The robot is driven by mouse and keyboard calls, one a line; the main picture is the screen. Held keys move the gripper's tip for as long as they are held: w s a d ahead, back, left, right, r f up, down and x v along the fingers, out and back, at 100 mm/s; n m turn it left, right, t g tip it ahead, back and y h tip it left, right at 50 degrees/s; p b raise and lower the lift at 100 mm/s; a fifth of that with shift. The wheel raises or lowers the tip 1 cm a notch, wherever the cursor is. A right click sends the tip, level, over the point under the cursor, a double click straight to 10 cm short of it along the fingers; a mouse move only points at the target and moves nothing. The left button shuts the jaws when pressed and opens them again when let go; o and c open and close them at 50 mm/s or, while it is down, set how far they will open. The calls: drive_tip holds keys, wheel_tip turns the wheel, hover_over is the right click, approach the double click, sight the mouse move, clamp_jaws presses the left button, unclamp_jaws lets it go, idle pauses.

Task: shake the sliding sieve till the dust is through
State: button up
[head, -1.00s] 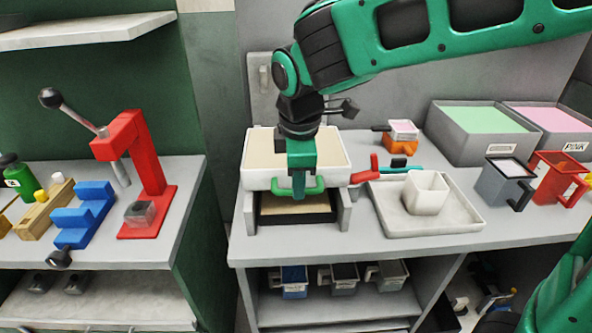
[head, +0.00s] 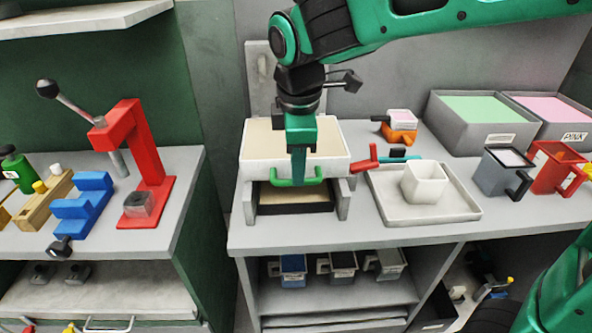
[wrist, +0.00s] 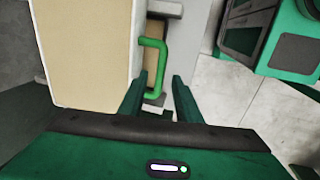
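The sliding sieve (head: 245,171) is a white-walled box with a flat beige inside, on two grey rails (head: 343,200) at the back of the bench. It also shows at the left of the wrist view (wrist: 138,25). I cannot tell dust from mesh. Its green handle (head: 318,176) faces front and shows in the wrist view (wrist: 160,58). Under it, a dark-framed tray (head: 295,208) shows a beige surface. My gripper (head: 298,183) is at the handle, pointing down. In the wrist view my gripper (wrist: 161,78) has its fingers apart, the handle beside the left one.
A white tray (head: 465,208) with a white cup (head: 424,182) stands right of the sieve, with a red-handled thing (head: 372,158) between. Grey and red jugs (head: 500,172) and bins (head: 470,143) stand farther right. A red press (head: 148,165) is on the left bench.

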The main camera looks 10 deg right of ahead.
wheel_tip(320, 180, up, 8)
drive_tip(key=s, duration=0.1)
drive_tip(key=shift+s+f, duration=0.15)
drive_tip(key=shift+s, duration=0.05)
drive_tip(key=shift+f, duration=0.1)
idle(0.3)
drive_tip(key=f, duration=0.3)
drive_tip(key=w+f, duration=0.1)
drive_tip(key=f, duration=0.3)
drive_tip(key=w+f, duration=0.1)
drive_tip(key=f, duration=0.2)
drive_tip(key=shift+d+f, duration=0.1)
drive_tip(key=shift+f, duration=0.1)
